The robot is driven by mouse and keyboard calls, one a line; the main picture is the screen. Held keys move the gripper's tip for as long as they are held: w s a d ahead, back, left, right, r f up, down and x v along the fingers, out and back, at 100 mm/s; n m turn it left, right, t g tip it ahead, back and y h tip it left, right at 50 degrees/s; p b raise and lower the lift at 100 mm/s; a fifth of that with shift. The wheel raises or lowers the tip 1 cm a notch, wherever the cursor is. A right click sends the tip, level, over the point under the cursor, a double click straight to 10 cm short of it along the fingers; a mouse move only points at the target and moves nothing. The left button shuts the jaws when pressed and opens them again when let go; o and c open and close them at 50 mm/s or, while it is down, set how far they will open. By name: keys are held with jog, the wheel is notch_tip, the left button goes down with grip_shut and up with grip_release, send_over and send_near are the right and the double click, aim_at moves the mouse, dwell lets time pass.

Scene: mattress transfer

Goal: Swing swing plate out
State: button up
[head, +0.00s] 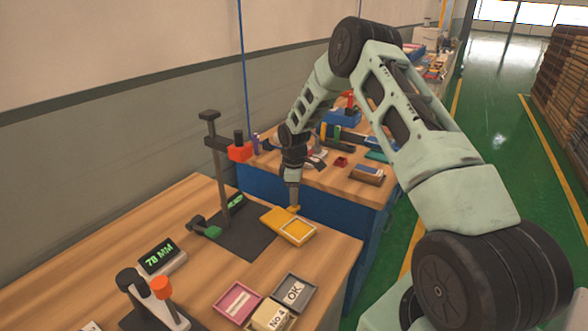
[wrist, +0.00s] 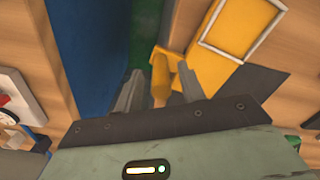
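The swing plate (head: 289,226) is a yellow plate with a pale rectangular outline. It extends past the right side of the dark base of a post stand in the head view. In the wrist view the yellow plate (wrist: 214,62) is at the upper right, with a yellow-orange knob (wrist: 164,66) at its near corner. My gripper (head: 294,207) points down at the plate's far edge. In the wrist view my gripper (wrist: 158,88) is open, one finger on each side of the knob. I cannot tell whether either finger touches it.
A display reading 78 MM (head: 160,257), an orange-topped lever device (head: 160,290) and several small trays (head: 272,314) are nearer. A blue-sided bench (head: 350,228) with clutter stands beyond a gap.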

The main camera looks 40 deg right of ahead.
notch_tip(320, 180, up, 16)
jog(key=b, duration=0.2)
jog(key=shift+f, duration=0.1)
dwell(0.4)
